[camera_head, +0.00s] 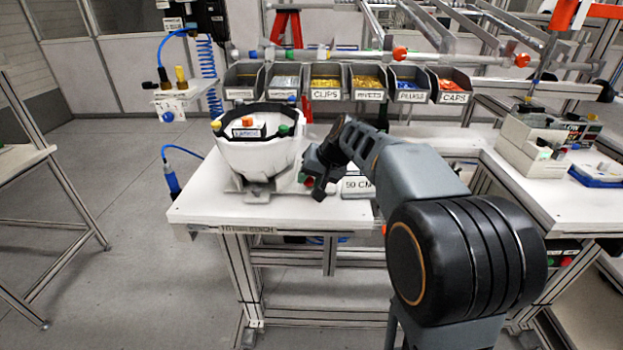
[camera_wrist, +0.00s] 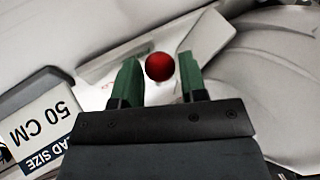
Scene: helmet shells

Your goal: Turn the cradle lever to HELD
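The cradle lever's red ball knob (camera_wrist: 159,67) shows between the green fingertips of my gripper (camera_wrist: 160,75) in the wrist view. The fingers are apart, with a gap visible on each side of the knob. In the head view my gripper (camera_head: 311,178) is at the right side of the cradle (camera_head: 262,188), and only a little red of the knob shows there. A white helmet shell (camera_head: 252,156) with a dark rim sits open side up in the cradle. The lever's arm and any HELD marking cannot be made out.
A "50 CM" head size sign (camera_wrist: 47,118) lies close to the gripper on the white bench (camera_head: 212,203). Several labelled part bins (camera_head: 326,82) stand behind. A blue tool (camera_head: 171,178) hangs at the bench's left edge. The bench's front left is clear.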

